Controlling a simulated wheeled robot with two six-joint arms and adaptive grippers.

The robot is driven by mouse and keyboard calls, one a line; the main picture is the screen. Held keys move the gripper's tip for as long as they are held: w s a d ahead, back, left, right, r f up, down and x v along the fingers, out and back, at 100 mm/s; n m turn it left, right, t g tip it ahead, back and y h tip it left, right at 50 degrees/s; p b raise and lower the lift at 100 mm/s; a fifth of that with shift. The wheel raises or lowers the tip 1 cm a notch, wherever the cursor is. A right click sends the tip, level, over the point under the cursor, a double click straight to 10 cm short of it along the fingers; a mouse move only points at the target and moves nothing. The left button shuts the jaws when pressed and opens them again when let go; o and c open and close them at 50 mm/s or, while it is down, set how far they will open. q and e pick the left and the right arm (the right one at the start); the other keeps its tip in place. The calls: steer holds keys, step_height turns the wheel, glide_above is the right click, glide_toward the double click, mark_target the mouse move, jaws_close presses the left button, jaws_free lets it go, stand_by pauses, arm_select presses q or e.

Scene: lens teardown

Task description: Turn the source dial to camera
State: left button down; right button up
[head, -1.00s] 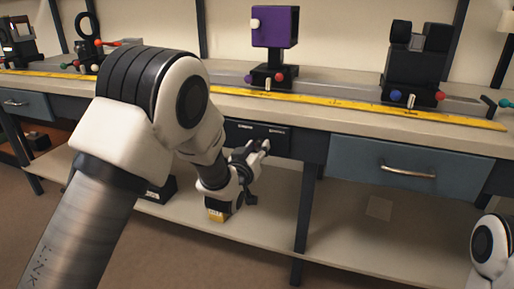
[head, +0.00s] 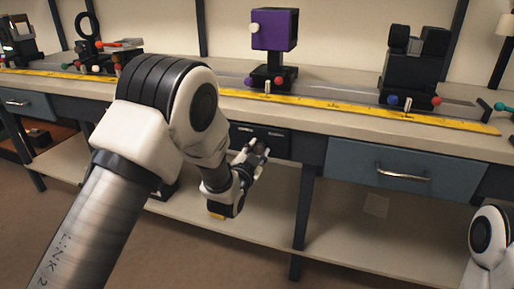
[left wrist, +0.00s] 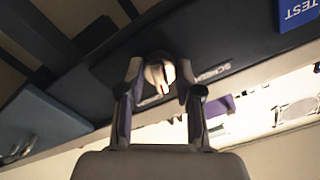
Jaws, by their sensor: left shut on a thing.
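The source dial (left wrist: 160,72) is a pale round knob with a dark pointer line, on a dark panel under the bench top. It sits between the two fingers of my left gripper (left wrist: 160,80) in the left wrist view, and the gripper is shut on it. A label that seems to read SCREEN is beside it, partly covered by a finger. In the head view my left gripper (head: 259,149) is at the dark panel (head: 272,135) and hides the dial. My right gripper is out of view.
The bench holds a yellow ruler (head: 350,110), a purple box on a stand (head: 274,30) and a black device (head: 412,78). A blue drawer (head: 400,165) is right of the panel. A blue TEST label (left wrist: 300,12) shows in the wrist view. A lower shelf (head: 340,235) is mostly clear.

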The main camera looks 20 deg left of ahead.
arm_select(q)
steer(key=shift+m, duration=1.1)
steer(key=c, duration=0.8)
jaws_free()
steer(key=shift+o, duration=0.2)
steer(key=s, duration=1.2)
steer(key=shift+a, duration=0.2)
